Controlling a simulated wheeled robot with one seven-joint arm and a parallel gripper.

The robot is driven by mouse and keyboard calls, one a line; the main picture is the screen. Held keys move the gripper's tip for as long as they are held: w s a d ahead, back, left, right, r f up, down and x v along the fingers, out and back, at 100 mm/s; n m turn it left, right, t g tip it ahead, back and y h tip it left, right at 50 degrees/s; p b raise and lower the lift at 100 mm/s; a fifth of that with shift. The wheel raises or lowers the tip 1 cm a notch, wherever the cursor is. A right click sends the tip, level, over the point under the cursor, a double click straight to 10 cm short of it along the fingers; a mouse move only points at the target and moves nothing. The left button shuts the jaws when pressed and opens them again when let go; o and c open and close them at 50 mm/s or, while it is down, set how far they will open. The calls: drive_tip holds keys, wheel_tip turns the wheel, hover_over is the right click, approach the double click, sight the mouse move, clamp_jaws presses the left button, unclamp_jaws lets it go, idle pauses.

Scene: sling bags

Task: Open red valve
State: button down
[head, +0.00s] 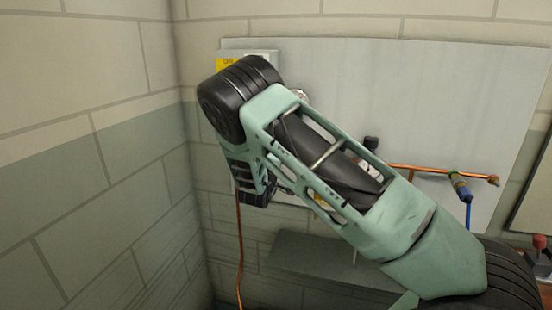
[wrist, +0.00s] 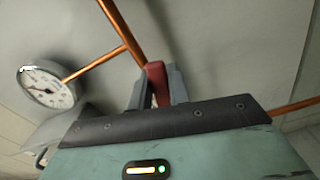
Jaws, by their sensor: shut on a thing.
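The red valve handle (wrist: 156,82) shows in the wrist view, upright between the two grey fingers of my gripper (wrist: 157,88). The fingers are shut on the handle. A copper pipe (wrist: 118,30) runs to the handle from the top of the picture. In the head view my green arm covers the gripper's fingertips and the red valve, so neither can be made out there.
A round white gauge (wrist: 46,87) sits left of the gripper on a copper branch. In the head view a pale wall panel (head: 455,95) carries copper pipe (head: 430,170) and a blue-handled valve (head: 466,198). A grey ledge (head: 310,255) lies below. A brick wall stands close on the left.

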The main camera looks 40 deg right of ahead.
drive_tip(key=shift+r+n+p, duration=0.75)
drive_tip(key=shift+n+p, duration=0.1)
drive_tip(key=shift+n, duration=0.45)
drive_tip(key=c, duration=1.3)
unclamp_jaws()
drive_tip(key=b+v, duration=0.5)
drive_tip(key=v, duration=1.2)
drive_tip(key=shift+s+a, duration=0.15)
drive_tip(key=shift+s, duration=0.05)
